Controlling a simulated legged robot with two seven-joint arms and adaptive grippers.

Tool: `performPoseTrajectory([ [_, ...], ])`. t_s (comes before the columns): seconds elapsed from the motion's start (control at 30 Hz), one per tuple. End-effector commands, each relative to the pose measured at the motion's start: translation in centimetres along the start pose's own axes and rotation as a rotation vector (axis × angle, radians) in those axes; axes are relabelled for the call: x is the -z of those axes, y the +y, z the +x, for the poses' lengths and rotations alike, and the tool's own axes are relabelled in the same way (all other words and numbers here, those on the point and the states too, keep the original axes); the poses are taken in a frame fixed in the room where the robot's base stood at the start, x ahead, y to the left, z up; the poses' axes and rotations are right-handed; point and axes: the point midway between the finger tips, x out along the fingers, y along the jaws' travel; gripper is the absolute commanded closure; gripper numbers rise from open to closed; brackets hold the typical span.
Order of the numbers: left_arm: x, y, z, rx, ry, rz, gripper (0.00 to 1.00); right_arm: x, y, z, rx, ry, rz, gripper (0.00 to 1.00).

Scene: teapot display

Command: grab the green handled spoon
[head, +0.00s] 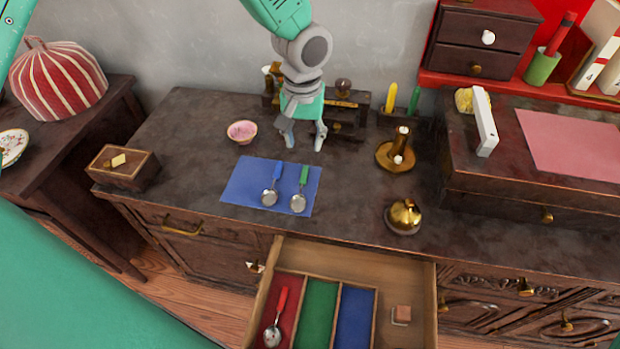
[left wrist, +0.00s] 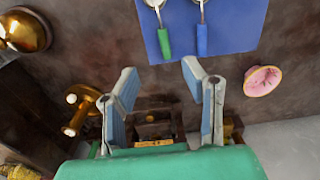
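The green handled spoon (head: 301,189) lies on the blue mat (head: 244,184) on the cabinet top, handle toward the wall. A blue handled spoon (head: 272,185) lies beside it on the left. My left gripper (head: 305,141) hangs above the cabinet top behind the mat, open and empty, apart from the spoons. In the left wrist view its fingers (left wrist: 159,79) are spread, with the green handle (left wrist: 164,42) and the blue handle (left wrist: 202,40) beyond their tips. The spoon bowls are cut off there at the top edge. My right gripper is not in view.
An open drawer (head: 418,270) holds a red handled spoon (head: 276,318) in its red compartment; the green and blue compartments are empty. A pink bowl (head: 242,132), a brass candle holder (head: 395,155) and a brass bell (head: 403,216) stand around the mat.

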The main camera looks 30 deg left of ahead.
Motion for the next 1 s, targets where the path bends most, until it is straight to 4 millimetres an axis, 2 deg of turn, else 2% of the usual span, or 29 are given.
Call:
performPoseTrajectory([
  [0.2,0.0,-0.2,4.8,0.0,-0.008,-0.001,0.61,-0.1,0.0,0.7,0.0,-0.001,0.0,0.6],
  [0.3,0.1,-0.1,6.4,0.001,-0.006,-0.001,0.61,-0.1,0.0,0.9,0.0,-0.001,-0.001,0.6],
  [0.57,0.1,0.2,8.3,0.002,-0.003,0.0,0.61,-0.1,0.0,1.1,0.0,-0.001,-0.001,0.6],
  [0.83,0.6,0.2,12.3,0.001,-0.005,0.0,0.61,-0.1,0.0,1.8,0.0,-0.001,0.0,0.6],
  [1.0,0.6,0.1,13.1,-0.001,-0.003,0.0,0.61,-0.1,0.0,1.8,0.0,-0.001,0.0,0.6],
])
